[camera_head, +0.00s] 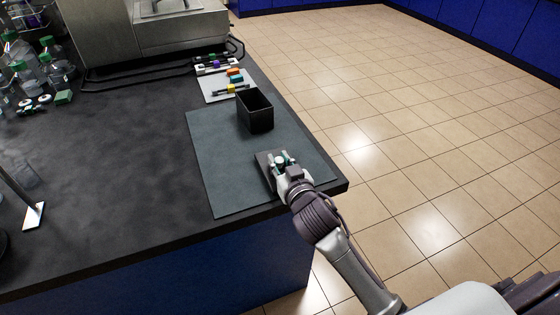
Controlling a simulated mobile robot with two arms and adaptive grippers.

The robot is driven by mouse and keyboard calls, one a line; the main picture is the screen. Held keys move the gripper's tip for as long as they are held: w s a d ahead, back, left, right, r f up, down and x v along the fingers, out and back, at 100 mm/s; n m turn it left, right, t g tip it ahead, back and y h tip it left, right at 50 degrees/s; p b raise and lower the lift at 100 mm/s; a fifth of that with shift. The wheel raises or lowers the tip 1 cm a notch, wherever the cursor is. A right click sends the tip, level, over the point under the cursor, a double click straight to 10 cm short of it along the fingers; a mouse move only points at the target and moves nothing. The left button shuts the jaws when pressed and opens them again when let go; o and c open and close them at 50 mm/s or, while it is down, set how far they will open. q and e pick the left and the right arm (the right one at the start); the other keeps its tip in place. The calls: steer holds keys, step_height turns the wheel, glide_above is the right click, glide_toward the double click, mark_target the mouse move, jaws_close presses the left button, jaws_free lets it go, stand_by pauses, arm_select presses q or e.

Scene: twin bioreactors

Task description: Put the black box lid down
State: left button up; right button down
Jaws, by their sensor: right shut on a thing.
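The black box (255,111) stands open at the top on a grey-green mat (215,160) near the right side of the bench. The flat black box lid (267,163) is at the mat's front right part, nearer to me than the box. My right gripper (280,162) is over the lid and shut on its small knob, which the fingers partly hide. The lid lies low over the mat; I cannot tell whether it touches it. My left gripper is not in view.
A white tray (212,90) with small coloured parts lies behind the box. A steel machine (150,40) stands at the back, and glass bottles (25,70) at the far left. The bench's right edge is close to the lid. The bench middle is clear.

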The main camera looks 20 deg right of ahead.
steer(key=shift+f, duration=0.4)
steer(key=c, duration=1)
jaws_free()
steer(key=shift+r, duration=0.15)
steer(key=shift+r, duration=0.4)
steer(key=s, duration=0.4)
steer(key=s+r, duration=0.1)
steer(key=s, duration=0.7)
steer(key=shift+r+b, duration=0.3)
steer(key=shift+b, duration=0.1)
